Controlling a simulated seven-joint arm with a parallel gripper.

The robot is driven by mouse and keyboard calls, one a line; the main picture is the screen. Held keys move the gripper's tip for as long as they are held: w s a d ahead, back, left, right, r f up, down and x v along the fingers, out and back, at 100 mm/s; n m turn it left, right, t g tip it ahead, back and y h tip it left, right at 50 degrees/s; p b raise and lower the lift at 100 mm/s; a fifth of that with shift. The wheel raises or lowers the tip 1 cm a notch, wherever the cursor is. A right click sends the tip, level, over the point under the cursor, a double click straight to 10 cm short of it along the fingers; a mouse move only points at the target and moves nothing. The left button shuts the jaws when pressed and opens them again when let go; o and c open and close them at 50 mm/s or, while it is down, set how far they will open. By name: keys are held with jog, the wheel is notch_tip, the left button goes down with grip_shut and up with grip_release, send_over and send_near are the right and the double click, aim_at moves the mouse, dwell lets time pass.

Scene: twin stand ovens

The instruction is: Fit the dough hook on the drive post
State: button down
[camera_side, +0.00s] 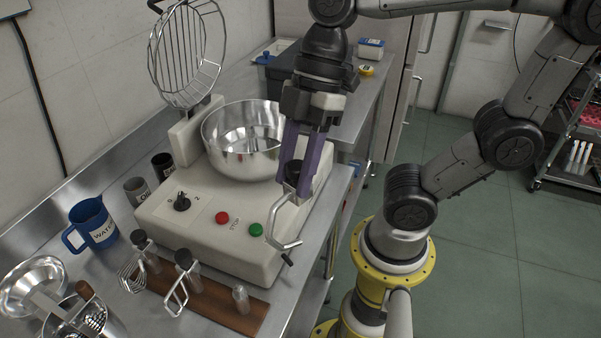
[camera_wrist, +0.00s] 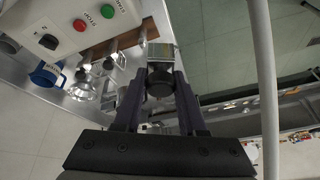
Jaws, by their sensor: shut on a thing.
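My gripper (camera_side: 297,180) is shut on the dark cap of the dough hook (camera_side: 285,240). The bent metal hook hangs below the purple fingers, in front of the mixer's right front corner. In the wrist view my gripper (camera_wrist: 160,92) has the black round cap of the dough hook (camera_wrist: 159,82) between its fingertips. The pale mixer (camera_side: 215,225) carries a shiny steel bowl (camera_side: 243,165), left of and behind my gripper. Its wire guard (camera_side: 190,50) is tilted up. I cannot make out the drive post in either view.
A wooden rack (camera_side: 235,318) along the counter's front holds a whisk (camera_side: 130,274), another dark-capped tool (camera_side: 177,292) and a bare clear peg (camera_side: 241,299). A blue jug (camera_side: 92,224), small cups and a steel strainer stand left. Open floor lies right of the counter.

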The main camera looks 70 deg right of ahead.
jog(key=w+d+r+m+t+h, duration=0.1)
jog(key=w+d+r+m+t, duration=0.2)
jog(key=w+m, duration=0.5)
jog(key=w+d+m+h, duration=0.1)
jog(key=w+d+m, duration=0.2)
jog(key=w+d, duration=0.4)
jog(key=w+d+m+h, duration=0.2)
jog(key=w+d, duration=0.4)
jog(key=d, duration=0.7)
jog(key=shift+w+d+r+m+t, duration=0.15)
jog(key=shift+w+r+m+t, duration=0.15)
jog(key=shift+w+r+m, duration=0.1)
jog(key=shift+s+f, duration=0.1)
send_over(252, 142)
jog(key=d, duration=0.1)
jog(key=shift+w+d+f, duration=0.1)
jog(key=shift+w+f, duration=0.05)
jog(key=shift+f, duration=1.45)
jog(key=shift+w+a+f, duration=0.1)
jog(key=shift+w+f, duration=0.05)
jog(key=shift+f, duration=1.5)
jog(key=shift+w+d+f, duration=0.1)
jog(key=shift+w+f, duration=0.05)
jog(key=shift+f, duration=1.45)
jog(key=shift+f, duration=1.55)
jog(key=shift+c, duration=2)
grip_release()
